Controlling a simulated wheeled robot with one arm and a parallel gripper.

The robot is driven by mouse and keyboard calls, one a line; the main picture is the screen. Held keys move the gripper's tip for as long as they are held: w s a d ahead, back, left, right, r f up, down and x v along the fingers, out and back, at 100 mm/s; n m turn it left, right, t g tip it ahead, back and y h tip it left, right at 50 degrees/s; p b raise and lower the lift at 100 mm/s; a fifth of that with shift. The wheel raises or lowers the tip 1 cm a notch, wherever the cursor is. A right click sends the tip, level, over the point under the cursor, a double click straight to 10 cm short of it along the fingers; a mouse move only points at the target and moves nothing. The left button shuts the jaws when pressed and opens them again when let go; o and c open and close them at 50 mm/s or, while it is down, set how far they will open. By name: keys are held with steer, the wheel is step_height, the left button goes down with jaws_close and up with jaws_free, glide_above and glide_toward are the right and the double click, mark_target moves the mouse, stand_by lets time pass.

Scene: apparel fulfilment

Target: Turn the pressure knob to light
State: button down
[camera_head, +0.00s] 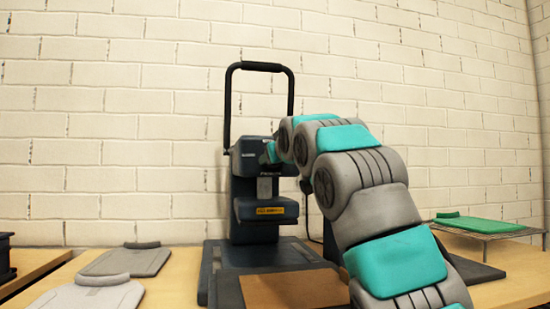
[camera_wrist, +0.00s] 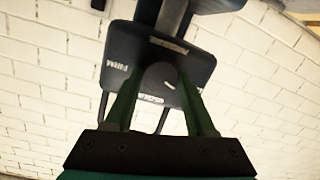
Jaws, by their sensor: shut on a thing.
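A dark heat press (camera_head: 248,160) with a tall black handle stands on the table, and its head fills the upper middle of the wrist view (camera_wrist: 120,62). The pressure knob (camera_wrist: 160,78) is a rounded grey shape on the press head, between the green fingers of my gripper (camera_wrist: 159,74). My gripper is shut on the knob. In the head view my gripper (camera_head: 271,152) is at the upper front of the press, mostly hidden by my arm, and the knob is hidden there. I cannot read the knob's setting.
A brown pad (camera_head: 290,289) lies on the press base. Grey folded garments (camera_head: 128,262) lie on the table at left. A green garment (camera_head: 478,225) lies on a rack (camera_head: 505,235) at right. A brick wall stands close behind.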

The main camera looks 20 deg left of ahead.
steer(key=shift+c, duration=1.2)
jaws_free()
steer(key=b+v, duration=0.3)
steer(key=v, duration=0.4)
steer(key=shift+s+d, duration=0.2)
steer(key=shift+s, duration=0.1)
